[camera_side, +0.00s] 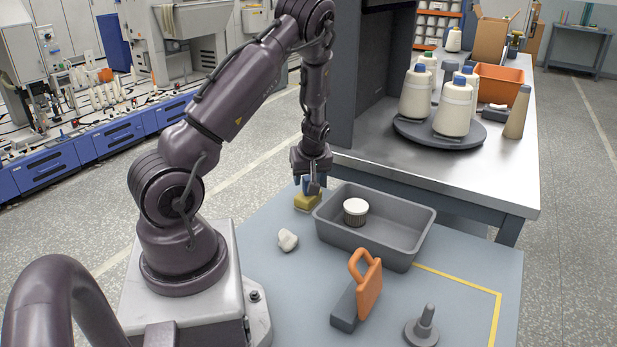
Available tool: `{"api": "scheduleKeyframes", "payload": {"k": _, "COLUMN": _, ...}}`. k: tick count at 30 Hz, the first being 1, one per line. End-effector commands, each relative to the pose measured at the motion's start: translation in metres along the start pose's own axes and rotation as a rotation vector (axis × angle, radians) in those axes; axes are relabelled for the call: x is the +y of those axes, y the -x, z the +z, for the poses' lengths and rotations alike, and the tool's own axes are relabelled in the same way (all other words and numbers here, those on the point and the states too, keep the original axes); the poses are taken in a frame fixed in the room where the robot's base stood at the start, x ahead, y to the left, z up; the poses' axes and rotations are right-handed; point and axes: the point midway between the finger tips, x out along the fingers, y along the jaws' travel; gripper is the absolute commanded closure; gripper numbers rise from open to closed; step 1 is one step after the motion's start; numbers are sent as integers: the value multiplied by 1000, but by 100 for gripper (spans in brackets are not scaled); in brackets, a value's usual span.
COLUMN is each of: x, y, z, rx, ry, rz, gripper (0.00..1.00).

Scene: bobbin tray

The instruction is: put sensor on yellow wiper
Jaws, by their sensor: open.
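The yellow wiper (305,203) is a small yellow block lying on the blue-grey table, just left of the grey tray's far left corner. A small blue piece (307,184), likely the sensor, shows directly above the wiper, at my fingers. It appears to rest on the wiper, but the contact is too small to see clearly. My gripper (311,188) points down over the wiper with its jaws open around or beside the blue piece; I cannot tell which. The fingers partly hide the blue piece.
The grey tray (424,236) holds a white-topped round item (355,211). In front are a white lump (288,240), an orange-handled grey block (368,289) and a grey peg on a round base (424,328). A metal bench (430,178) with cones on a turntable stands behind.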

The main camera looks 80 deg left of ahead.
Motion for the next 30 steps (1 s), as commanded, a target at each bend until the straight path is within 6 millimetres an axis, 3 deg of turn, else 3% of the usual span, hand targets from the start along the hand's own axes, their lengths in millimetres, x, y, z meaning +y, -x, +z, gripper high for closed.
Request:
{"api": "scheduleKeyframes", "payload": {"k": 13, "x": 2, "y": 89, "z": 1, "rx": 1, "ry": -4, "rz": 7, "gripper": 48}}
{"api": "scheduleKeyframes", "payload": {"k": 22, "x": 2, "y": 123, "z": 4, "rx": -11, "ry": -15, "rz": 14, "gripper": 48}}
{"api": "scheduleKeyframes", "payload": {"k": 26, "x": 13, "y": 152, "z": 26, "rx": -72, "ry": -110, "rz": 88, "gripper": 48}}
{"api": "scheduleKeyframes", "payload": {"k": 30, "x": 23, "y": 211, "z": 70, "rx": -158, "ry": -340, "rz": 239, "gripper": 48}}
